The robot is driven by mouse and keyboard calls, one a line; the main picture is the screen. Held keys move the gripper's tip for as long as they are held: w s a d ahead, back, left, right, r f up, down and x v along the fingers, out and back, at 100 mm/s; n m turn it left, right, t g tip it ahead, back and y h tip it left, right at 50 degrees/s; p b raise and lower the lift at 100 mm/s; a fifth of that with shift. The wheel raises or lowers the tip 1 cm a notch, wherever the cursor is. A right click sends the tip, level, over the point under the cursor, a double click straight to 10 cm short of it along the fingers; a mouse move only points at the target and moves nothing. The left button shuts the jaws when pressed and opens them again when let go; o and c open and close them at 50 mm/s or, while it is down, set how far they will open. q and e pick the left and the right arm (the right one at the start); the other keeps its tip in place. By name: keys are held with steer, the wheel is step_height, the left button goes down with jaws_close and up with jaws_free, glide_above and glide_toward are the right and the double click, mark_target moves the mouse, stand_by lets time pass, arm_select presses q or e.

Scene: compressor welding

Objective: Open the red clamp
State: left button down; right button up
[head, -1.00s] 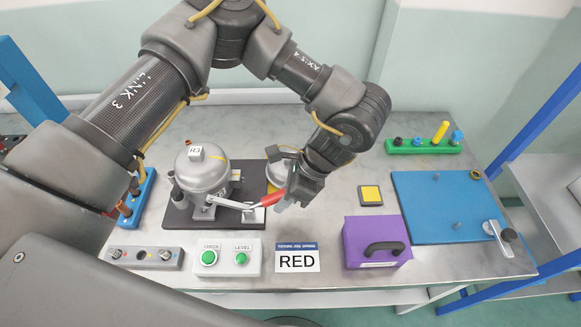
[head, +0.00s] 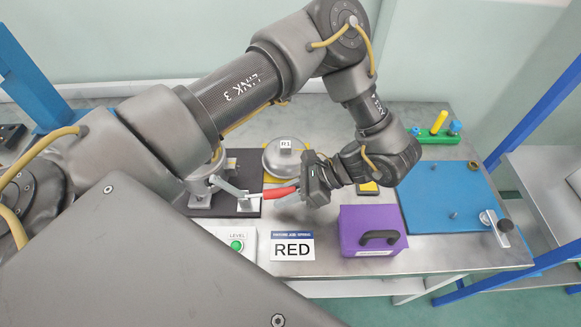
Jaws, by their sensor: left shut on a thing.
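The red clamp's red handle (head: 279,191) points right from its metal linkage (head: 228,188) on a dark base plate (head: 238,211). The handle lies low, close to level, with its outer end at my left gripper (head: 302,189). My left gripper is shut on that end, and its fingers hide the tip. The compressor beside the clamp is mostly hidden behind my left arm. My right gripper is not in view.
A silver dome (head: 285,160) on a yellow ring stands behind the gripper. A purple box (head: 366,222), a RED sign (head: 293,247) and a button box (head: 237,245) stand in front. A blue board (head: 455,205) lies right. My arm covers the left side.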

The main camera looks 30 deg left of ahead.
arm_select(q)
steer(key=c, duration=1.2)
jaws_free()
steer(key=shift+c, duration=0.2)
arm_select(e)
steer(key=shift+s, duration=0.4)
